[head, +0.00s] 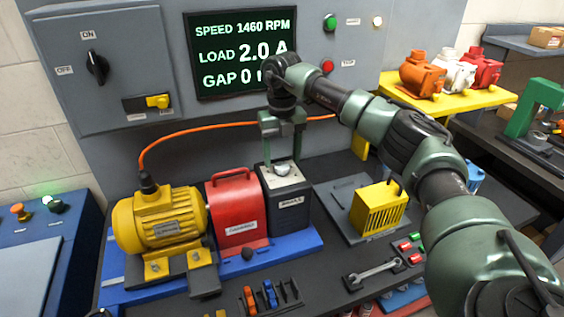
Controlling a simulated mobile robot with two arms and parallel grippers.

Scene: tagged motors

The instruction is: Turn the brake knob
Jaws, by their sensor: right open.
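The brake knob (283,169) is a small silver, rounded knob on the pale top plate of a dark box (288,207) with a white label. The box stands upright at the right of the red guard (236,208). My right gripper (282,158) points down directly above the knob, with its fingers apart on its left and right sides. The gripper is open. I cannot tell whether the fingers touch the knob. My left gripper is not in view.
A yellow motor (160,222) stands left of the guard, with an orange cable (205,126) rising behind. A screen (240,55) shows 1460 RPM and 2.0 A. A yellow slotted cover (379,209) is at right, a wrench (372,271) in front. Colored motors (452,77) sit on a yellow stand.

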